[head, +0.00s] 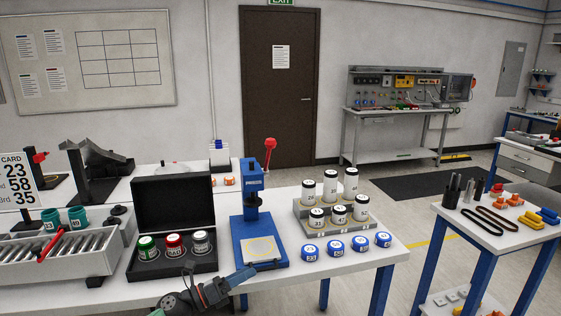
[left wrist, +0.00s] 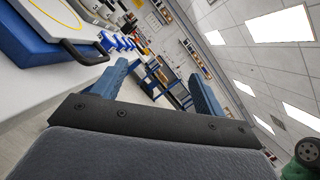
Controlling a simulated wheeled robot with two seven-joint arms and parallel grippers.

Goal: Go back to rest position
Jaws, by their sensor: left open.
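My left gripper (head: 238,280) is in front of the white table's front edge, just below the blue press. It is open and empty; in the left wrist view its two blue fingers (left wrist: 157,72) stand apart with nothing between them. The wrist view is tilted and looks past the table's edge across the room. My right gripper is not in view.
The white table (head: 300,285) holds a blue press (head: 252,228), a black open case (head: 175,207) with three jars, a stand (head: 338,226) of black-lidded jars and several blue lids (head: 335,248). Another table (head: 490,238) stands at right, with floor between.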

